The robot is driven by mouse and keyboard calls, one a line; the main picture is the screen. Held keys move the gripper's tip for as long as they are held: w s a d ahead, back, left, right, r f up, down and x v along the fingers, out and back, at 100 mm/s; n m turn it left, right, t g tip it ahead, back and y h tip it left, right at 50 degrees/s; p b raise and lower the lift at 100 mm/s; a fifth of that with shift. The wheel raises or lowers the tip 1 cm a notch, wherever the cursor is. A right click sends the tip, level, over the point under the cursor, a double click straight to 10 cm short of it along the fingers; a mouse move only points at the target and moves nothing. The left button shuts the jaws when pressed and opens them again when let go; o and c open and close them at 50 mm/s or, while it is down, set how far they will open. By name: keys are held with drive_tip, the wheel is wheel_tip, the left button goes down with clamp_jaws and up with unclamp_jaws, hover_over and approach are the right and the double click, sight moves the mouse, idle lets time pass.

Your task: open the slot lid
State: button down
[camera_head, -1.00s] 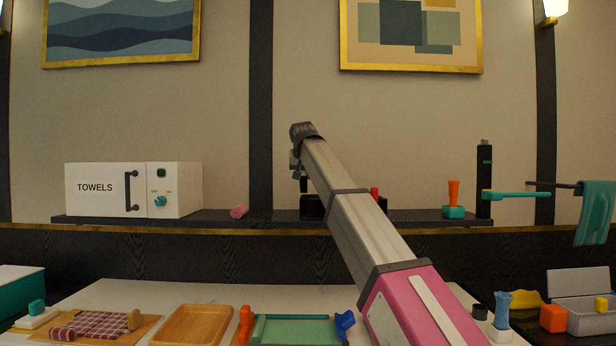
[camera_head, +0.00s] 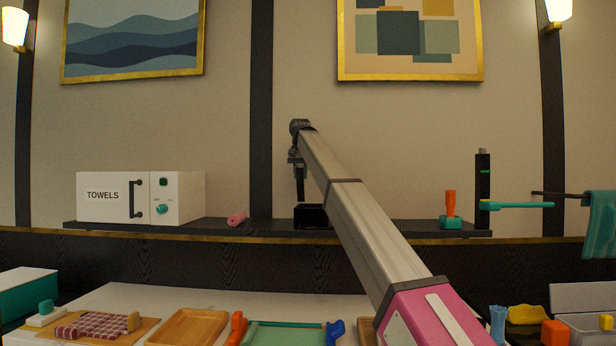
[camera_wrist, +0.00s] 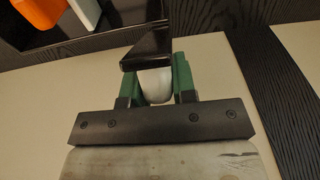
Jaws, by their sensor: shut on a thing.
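A black box (camera_head: 312,217) stands on the dark shelf at the centre of the head view. A dark upright piece (camera_head: 300,186), which looks like its lid, rises above the box's left side. My gripper (camera_head: 297,160) is at the top of this piece, above the box. A white rounded part (camera_wrist: 156,86) shows between the fingers. The lid's exact angle is hard to tell.
Orange (camera_wrist: 35,12) and white (camera_wrist: 86,12) items show at the wrist view's top left. The shelf (camera_head: 260,228) also holds a white towel cabinet (camera_head: 140,197), a pink roll (camera_head: 237,219) and an orange-and-teal object (camera_head: 451,211). A counter with trays (camera_head: 188,327) lies below.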

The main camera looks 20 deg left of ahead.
drive_tip(key=shift+w, duration=0.1)
idle(0.4)
drive_tip(key=c, duration=0.9)
unclamp_jaws()
